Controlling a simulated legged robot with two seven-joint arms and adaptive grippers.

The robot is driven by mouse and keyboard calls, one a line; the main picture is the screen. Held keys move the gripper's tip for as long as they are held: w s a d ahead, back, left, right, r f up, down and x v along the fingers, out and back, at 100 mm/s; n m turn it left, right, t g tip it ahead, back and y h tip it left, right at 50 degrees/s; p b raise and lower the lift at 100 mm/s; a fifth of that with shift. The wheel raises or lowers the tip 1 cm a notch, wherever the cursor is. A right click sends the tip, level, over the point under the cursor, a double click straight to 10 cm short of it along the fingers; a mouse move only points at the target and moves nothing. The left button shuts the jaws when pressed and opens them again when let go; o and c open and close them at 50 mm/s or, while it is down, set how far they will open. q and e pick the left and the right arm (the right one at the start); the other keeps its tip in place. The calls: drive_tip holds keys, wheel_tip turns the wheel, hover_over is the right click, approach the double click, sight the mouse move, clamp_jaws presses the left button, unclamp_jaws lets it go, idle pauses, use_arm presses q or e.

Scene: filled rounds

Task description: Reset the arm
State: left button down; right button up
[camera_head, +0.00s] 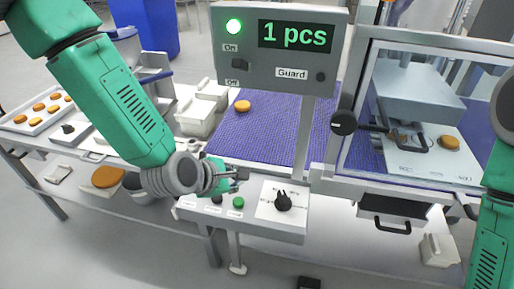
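My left arm comes in from the upper left, green with grey joints. My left gripper (236,177) is over the back edge of the low control box (265,231), just above its buttons. It is small and partly hidden by the wrist, so its opening is unclear and I see nothing held. My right arm (492,235) shows only in part along the right edge; its gripper is out of view.
The control box carries a green button (238,203) and a black knob (283,201). Behind stand a "1 pcs" display panel (280,72), a purple conveyor (285,125) with a round (242,106), and a guarded press (415,95). A tray of rounds (28,126) lies left.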

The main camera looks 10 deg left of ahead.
use_arm(q)
drive_tip(key=s+a+f+m, duration=0.1)
drive_tip(key=s+f, duration=0.1)
drive_tip(key=s+f+m+g, duration=0.1)
drive_tip(key=f, duration=0.1)
drive_tip(key=s+a+f+m, duration=0.1)
drive_tip(key=s+f+m, duration=0.1)
drive_tip(key=shift+s+a+g+y, duration=0.3)
drive_tip(key=shift+g+y, duration=0.1)
drive_tip(key=s+a+f+m+g+y, duration=0.1)
drive_tip(key=s+a+f+m+g, duration=0.1)
drive_tip(key=s+a+f+m, duration=0.45)
drive_tip(key=s+a+f+m+g+y, duration=0.15)
drive_tip(key=s+m, duration=0.25)
drive_tip(key=s, duration=0.5)
drive_tip(key=s+a+f+m+g+y, duration=0.1)
drive_tip(key=s+a+f+m+g, duration=0.25)
drive_tip(key=s+m, duration=0.35)
wheel_tip(320, 180, down, 12)
drive_tip(key=t+b, duration=0.1)
drive_tip(key=b, duration=1.1)
drive_tip(key=shift+d+r+m, duration=0.2)
drive_tip(key=shift+m, duration=0.25)
drive_tip(key=shift+w, duration=0.15)
